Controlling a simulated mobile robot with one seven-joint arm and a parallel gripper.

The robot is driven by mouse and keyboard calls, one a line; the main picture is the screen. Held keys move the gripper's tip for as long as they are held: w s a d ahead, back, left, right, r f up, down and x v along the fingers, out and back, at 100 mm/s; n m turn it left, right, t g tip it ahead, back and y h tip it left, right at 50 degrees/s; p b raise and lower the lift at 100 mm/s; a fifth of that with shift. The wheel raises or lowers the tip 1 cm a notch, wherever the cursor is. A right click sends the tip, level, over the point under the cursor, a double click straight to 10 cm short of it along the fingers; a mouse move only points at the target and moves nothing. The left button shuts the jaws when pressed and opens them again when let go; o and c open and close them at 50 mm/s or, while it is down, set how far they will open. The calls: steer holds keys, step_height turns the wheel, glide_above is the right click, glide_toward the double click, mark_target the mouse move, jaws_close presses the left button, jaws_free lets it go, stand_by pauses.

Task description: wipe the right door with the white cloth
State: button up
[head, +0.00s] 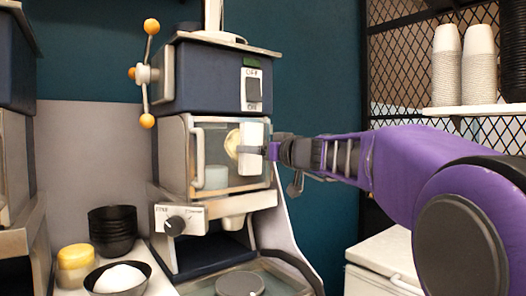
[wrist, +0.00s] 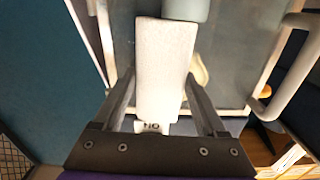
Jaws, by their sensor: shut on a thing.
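My gripper (head: 268,150) is shut on the white cloth (head: 251,148), which looks like a stiff upright white block. The cloth is in front of the clear door (head: 220,185) of the blue and white machine, over the door's right part. I cannot tell whether it touches the glass. A yellowish patch (head: 232,141) shows at the cloth's left edge, partly hidden by it. In the wrist view the cloth (wrist: 165,65) lies between my two fingers, and the yellowish patch (wrist: 200,72) shows beside it. The door's pale handle (wrist: 293,75) is there at right.
A pale blue cylinder (head: 215,177) shows through the door. Below are a knob (head: 175,225), stacked black bowls (head: 112,230), a yellow-lidded jar (head: 76,262) and a bowl of white stuff (head: 120,278). Another machine (head: 12,160) stands at left; stacked cups (head: 447,65) are on a shelf at right.

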mark_target(229, 142)
steer(key=shift+s+a, duration=0.65)
steer(key=shift+a, duration=0.35)
steer(key=shift+s+a, duration=0.7)
steer(key=shift+a, duration=0.35)
steer(key=shift+s+a, duration=0.65)
steer(key=shift+a, duration=0.35)
steer(key=shift+s+r+p, duration=0.1)
steer(key=shift+r+p, duration=0.35)
steer(key=shift+r, duration=0.5)
steer(key=shift+w+d+f+b, duration=0.1)
steer(key=shift+w+d+b, duration=0.35)
steer(key=shift+d, duration=0.25)
steer(key=w+d, duration=0.5)
steer(key=d, duration=0.2)
steer(key=shift+w+d, duration=0.15)
steer(key=shift+d, duration=0.15)
steer(key=shift+v, duration=2.95)
